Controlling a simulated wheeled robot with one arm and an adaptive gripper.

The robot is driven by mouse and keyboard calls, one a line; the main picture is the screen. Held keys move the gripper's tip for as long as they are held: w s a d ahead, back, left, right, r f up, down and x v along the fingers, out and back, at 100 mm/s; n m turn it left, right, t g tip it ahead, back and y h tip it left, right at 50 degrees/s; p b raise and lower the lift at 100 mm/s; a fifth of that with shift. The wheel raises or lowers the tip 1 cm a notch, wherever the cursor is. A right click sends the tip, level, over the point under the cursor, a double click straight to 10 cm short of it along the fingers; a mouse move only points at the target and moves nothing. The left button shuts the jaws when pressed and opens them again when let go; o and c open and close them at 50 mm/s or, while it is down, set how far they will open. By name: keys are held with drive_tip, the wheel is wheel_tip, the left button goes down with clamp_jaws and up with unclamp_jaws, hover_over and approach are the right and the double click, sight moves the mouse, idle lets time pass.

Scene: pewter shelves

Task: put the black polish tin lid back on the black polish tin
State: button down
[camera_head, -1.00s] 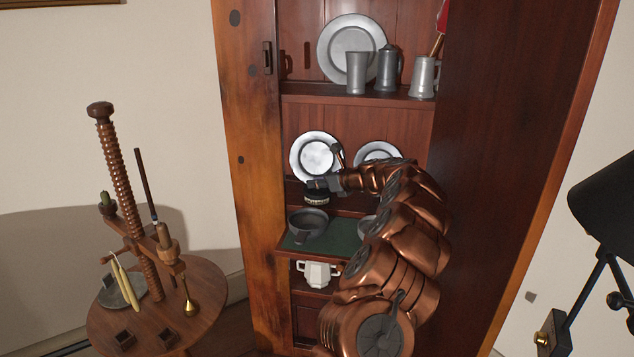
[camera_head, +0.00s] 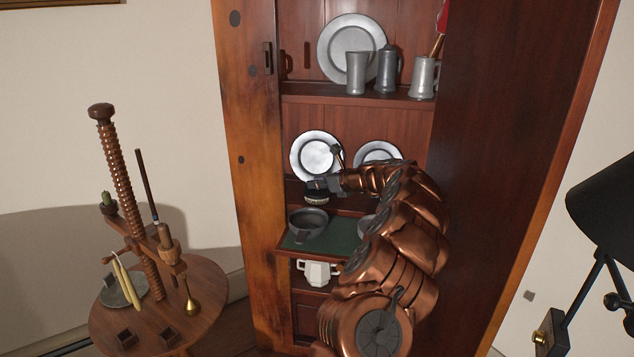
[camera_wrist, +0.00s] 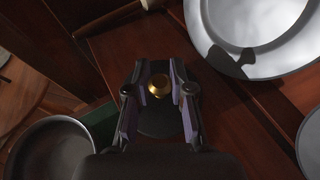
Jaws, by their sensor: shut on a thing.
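My gripper (camera_head: 319,186) reaches into the cabinet, above the back of the lower shelf. In the wrist view, its fingers (camera_wrist: 159,88) are shut on the brass knob (camera_wrist: 158,83) of the black polish tin lid. The lid (camera_wrist: 160,120) shows as a dark disc below and between the fingers. In the head view, a small round dark thing with a pale band (camera_head: 317,198) is directly under the fingers. I cannot tell there whether it is the lid alone or the lid over the tin. The tin is not clearly visible in either view.
A pewter bowl (camera_head: 308,221) stands on the green mat (camera_head: 343,234) in front of my gripper; it also shows in the wrist view (camera_wrist: 50,150). A pewter plate (camera_head: 316,156) leans close behind. The dark cabinet side (camera_head: 500,150) stands right of my arm.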

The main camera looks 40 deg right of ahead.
idle(0.4)
drive_tip(key=shift+c, duration=2.3)
unclamp_jaws()
drive_tip(key=shift+r, duration=0.1)
drive_tip(key=shift+r+p, duration=3.4)
drive_tip(key=shift+p, duration=0.6)
